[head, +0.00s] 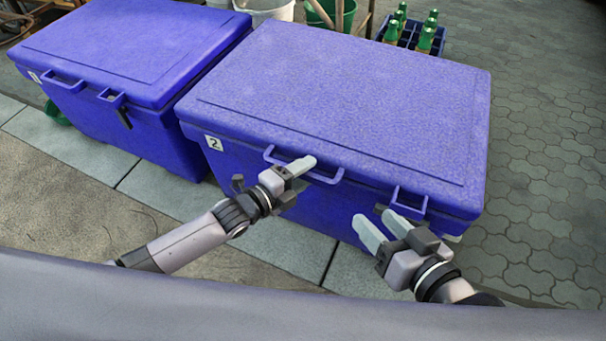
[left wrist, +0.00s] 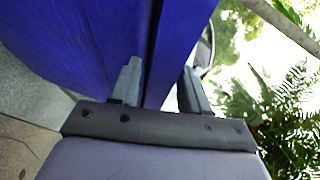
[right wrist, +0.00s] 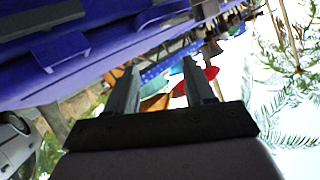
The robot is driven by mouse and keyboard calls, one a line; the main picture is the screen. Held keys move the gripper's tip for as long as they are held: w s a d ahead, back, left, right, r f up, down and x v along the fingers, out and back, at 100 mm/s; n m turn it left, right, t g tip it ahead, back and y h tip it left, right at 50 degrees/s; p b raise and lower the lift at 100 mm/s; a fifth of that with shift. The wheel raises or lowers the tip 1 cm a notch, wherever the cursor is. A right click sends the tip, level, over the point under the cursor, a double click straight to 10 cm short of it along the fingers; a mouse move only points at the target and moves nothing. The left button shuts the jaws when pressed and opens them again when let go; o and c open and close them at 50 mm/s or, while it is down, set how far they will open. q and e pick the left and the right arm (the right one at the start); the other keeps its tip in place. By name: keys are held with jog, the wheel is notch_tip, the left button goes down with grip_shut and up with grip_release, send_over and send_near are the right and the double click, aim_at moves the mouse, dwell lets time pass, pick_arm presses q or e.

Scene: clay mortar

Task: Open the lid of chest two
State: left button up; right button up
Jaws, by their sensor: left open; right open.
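Chest two (head: 330,95) is a blue cooler-like box with a "2" label (head: 214,143) at its front left. Its lid (head: 360,85) is down. A loop handle (head: 335,178) sticks out at the front of the lid, with a smaller bracket (head: 424,205) to its right. My left gripper (head: 301,170) is open at the handle; whether it touches is unclear. In the left wrist view, blue chest surfaces (left wrist: 176,40) lie beyond its fingers (left wrist: 158,80). My right gripper (head: 384,222) is open before the bracket; its fingers (right wrist: 160,80) show empty in the right wrist view.
A similar closed blue chest (head: 130,50) with its own label stands close to the left. A crate of green bottles (head: 415,35) and buckets (head: 262,10) stand behind. Paving (head: 545,170) is clear on the right.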

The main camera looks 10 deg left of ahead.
pick_arm(q)
grip_shut()
jog(key=shift+r, duration=0.1)
